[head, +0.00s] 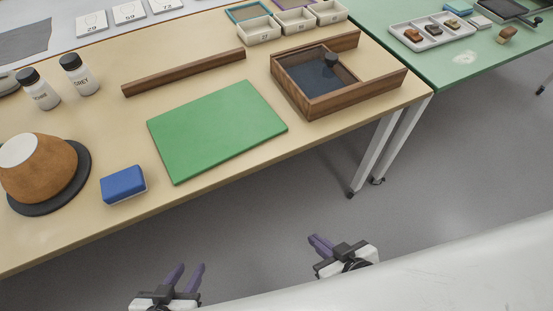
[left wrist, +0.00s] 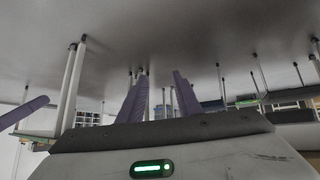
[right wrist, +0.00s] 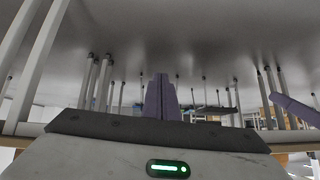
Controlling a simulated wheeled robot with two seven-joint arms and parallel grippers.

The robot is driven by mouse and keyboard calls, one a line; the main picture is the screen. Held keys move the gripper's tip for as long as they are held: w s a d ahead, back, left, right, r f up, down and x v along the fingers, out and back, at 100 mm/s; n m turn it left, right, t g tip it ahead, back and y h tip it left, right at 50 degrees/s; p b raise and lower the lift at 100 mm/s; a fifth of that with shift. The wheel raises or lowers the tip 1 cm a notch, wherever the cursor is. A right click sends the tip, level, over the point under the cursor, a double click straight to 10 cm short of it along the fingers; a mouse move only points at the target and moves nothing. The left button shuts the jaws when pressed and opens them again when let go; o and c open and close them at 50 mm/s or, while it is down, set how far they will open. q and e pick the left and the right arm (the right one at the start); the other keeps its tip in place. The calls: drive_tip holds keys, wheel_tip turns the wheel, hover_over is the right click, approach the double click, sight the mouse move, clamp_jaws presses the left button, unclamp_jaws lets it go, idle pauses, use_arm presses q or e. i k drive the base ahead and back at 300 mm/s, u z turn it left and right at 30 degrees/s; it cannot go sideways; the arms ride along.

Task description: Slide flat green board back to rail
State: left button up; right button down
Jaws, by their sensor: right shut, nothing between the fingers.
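The flat green board (head: 216,128) lies on the tan table in the head view, turned at a slight angle. The dark wooden rail (head: 185,73) lies behind it, with a strip of bare tabletop between them. My left gripper (head: 188,268) is in front of the table, open and empty, and its two purple fingers stand apart in the left wrist view (left wrist: 160,95). My right gripper (head: 318,240) is also in front of the table, shut and empty, and its fingers are together in the right wrist view (right wrist: 160,95). Neither gripper touches the board.
A blue sponge-like block (head: 123,184) lies left of the board, near a brown domed pot (head: 45,170) on a dark disc. A wooden box (head: 345,99) stands to the right. Two white bottles (head: 80,75) stand left of the rail. Small trays (head: 258,34) are behind.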

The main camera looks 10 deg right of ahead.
sight(192, 138)
drive_tip(key=z, duration=0.9)
drive_tip(key=k, duration=0.35)
drive_tip(key=u, duration=1.3)
